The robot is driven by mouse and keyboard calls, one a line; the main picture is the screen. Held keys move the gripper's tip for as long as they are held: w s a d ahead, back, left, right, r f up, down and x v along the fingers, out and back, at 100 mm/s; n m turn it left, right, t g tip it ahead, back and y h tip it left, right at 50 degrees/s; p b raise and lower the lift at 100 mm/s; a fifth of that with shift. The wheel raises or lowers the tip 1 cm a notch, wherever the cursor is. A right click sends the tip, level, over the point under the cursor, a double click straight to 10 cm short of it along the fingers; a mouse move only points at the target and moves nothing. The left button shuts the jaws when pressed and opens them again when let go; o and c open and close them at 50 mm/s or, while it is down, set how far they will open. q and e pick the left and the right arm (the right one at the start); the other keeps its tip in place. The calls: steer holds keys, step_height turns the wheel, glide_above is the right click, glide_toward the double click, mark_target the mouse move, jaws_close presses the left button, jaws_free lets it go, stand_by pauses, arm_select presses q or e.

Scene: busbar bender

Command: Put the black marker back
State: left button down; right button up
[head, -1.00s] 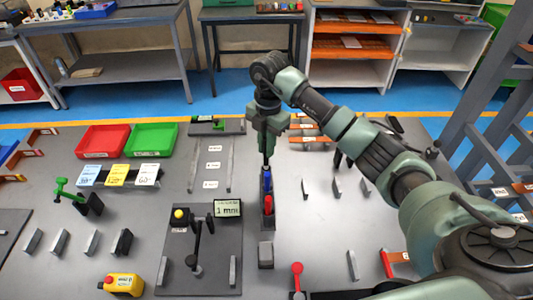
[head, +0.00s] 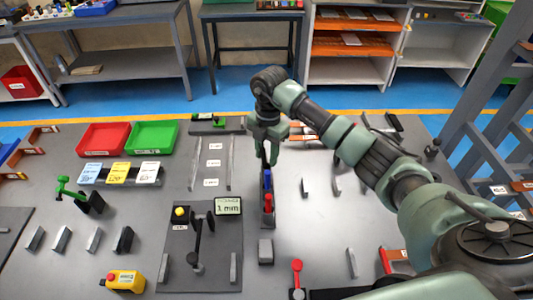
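The marker holder (head: 267,218) is a narrow dark rack standing near the middle of the table. A blue marker (head: 267,181) and a red marker (head: 268,202) stand in it, one behind the other. My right gripper (head: 268,160) points down at the far end of the holder, just behind the blue marker. A thin dark shape between its fingertips fits the black marker, but the fingers partly hide it. I cannot tell whether the fingers grip it or whether it is seated in the holder. My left gripper is not in view.
A grey block (head: 265,251) stands in front of the holder. A bender plate with a display (head: 228,206) lies to its left. Red (head: 102,139) and green (head: 152,136) bins stand at the back left. Small upright plates stand to the right, with bare table between them.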

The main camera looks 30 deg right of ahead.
step_height(320, 180, up, 12)
steer(key=b, duration=0.2)
steer(key=shift+d+r, duration=0.15)
steer(key=shift+d, duration=0.15)
steer(key=shift+w, duration=0.1)
